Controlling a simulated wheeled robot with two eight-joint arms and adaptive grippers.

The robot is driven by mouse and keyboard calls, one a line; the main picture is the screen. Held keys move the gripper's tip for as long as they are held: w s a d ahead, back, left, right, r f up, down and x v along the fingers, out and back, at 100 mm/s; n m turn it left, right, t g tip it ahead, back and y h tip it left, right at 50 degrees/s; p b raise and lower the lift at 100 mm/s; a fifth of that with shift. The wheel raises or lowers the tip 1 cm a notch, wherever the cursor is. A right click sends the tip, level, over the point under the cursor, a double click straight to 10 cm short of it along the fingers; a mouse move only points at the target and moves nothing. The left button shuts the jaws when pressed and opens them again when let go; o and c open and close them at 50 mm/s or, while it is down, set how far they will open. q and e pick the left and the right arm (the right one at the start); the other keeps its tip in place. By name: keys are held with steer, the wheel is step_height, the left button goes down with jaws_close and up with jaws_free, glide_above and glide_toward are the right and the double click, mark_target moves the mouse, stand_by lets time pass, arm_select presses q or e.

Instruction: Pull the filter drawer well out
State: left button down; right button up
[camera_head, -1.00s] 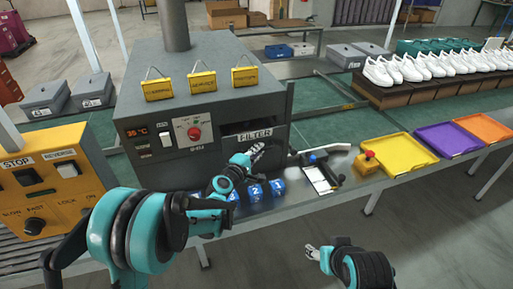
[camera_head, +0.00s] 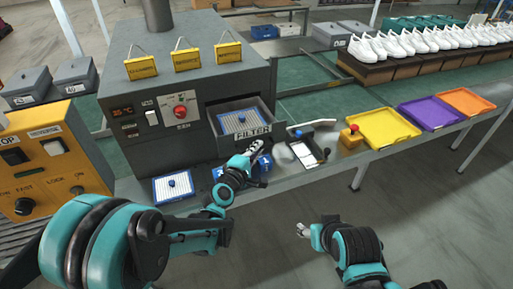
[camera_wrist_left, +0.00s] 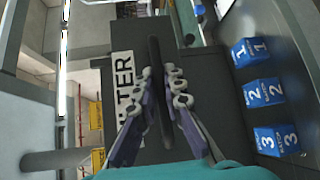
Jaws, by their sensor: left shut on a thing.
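The filter drawer (camera_head: 226,145) of the grey oven-like machine (camera_head: 125,92) stands out from its opening in the head view. Its front carries a FILTER label (camera_head: 253,133), also seen sideways in the left wrist view (camera_wrist_left: 122,88). My left gripper (camera_head: 257,147) is at the drawer front. In the wrist view its fingers are on both sides of the dark handle bar (camera_wrist_left: 157,85), shut on it. My right gripper (camera_head: 303,230) hangs in front of the bench, away from the drawer; its opening is unclear.
Blue numbered blocks (camera_wrist_left: 263,92) stand close by my left gripper, partly hidden in the head view. Another gridded filter (camera_head: 172,188) lies on the bench to the left. A phone-like item (camera_head: 304,152), a yellow box with red button (camera_head: 351,137) and a yellow tray (camera_head: 383,129) are right.

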arm_select(q)
steer(key=c, duration=1.6)
jaws_free()
steer(key=v, duration=1.2)
steer(key=s+a+f+m+g+y, duration=0.2)
steer(key=s+a+m+g+y, duration=0.1)
steer(key=s+a+m, duration=0.4)
steer(key=s+a+f+m+g+y, duration=0.2)
steer(key=s+a+m+g+y, duration=0.2)
steer(key=s+a+m, duration=0.3)
steer(key=s+a, duration=0.2)
steer(key=s, duration=0.1)
steer(key=shift+s+f+y, duration=0.15)
steer(key=shift+f+y, duration=0.15)
steer(key=shift+f, duration=0.1)
